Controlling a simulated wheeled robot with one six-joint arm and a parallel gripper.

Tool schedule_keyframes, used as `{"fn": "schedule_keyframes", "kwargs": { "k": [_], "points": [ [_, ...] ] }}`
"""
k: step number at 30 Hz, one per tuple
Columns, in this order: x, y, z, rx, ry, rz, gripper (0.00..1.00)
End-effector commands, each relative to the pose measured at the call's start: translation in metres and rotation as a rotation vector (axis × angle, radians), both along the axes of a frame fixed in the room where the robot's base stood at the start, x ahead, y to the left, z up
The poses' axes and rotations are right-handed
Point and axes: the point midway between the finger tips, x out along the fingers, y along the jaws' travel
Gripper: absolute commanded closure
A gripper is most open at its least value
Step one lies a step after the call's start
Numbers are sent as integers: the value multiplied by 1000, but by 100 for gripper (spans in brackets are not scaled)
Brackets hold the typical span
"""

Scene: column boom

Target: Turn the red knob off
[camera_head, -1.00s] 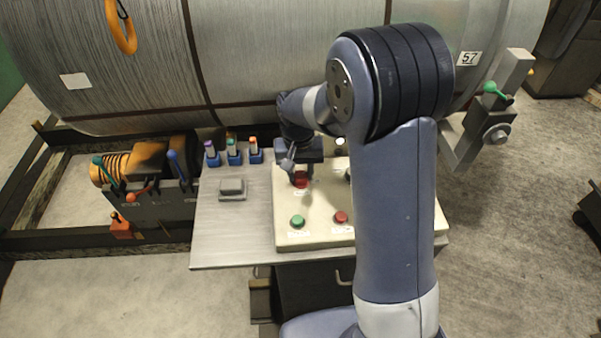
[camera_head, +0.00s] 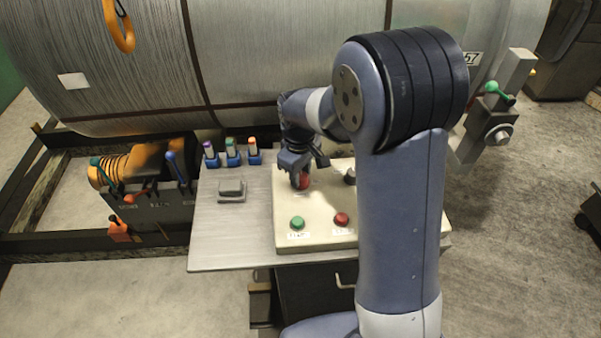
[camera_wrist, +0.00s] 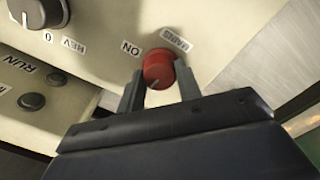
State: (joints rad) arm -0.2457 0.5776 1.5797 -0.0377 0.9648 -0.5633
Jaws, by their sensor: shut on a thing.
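The red knob (camera_head: 303,181) sits on the upper left of the cream control panel (camera_head: 318,205). In the wrist view the red knob (camera_wrist: 158,68) shows between my two fingers, with the labels "MAINS" and "ON" beside it and a pale mark on its lower edge. My gripper (camera_head: 299,177) is at the knob, and in the wrist view the gripper (camera_wrist: 159,84) has a finger on each side of it, shut on it. The arm hides the right part of the panel.
A black knob (camera_wrist: 38,12), labelled "REV" and "0", is near the red one. A green button (camera_head: 297,222) and a red button (camera_head: 342,219) are at the panel's front. Several marker-like sticks in blue holders (camera_head: 232,154) and a grey block (camera_head: 231,189) stand left on the metal table (camera_head: 212,240).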

Motion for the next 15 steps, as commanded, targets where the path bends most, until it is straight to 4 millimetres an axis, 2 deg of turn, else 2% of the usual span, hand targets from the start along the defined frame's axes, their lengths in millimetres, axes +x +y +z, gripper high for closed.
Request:
{"fn": "schedule_keyframes", "kwargs": {
  "k": [6, 15],
  "points": [
    [1, 0, 1, 1, -4, 104, 90],
    [1, 0, 1, 1, -3, 162, 90]
  ]
}}
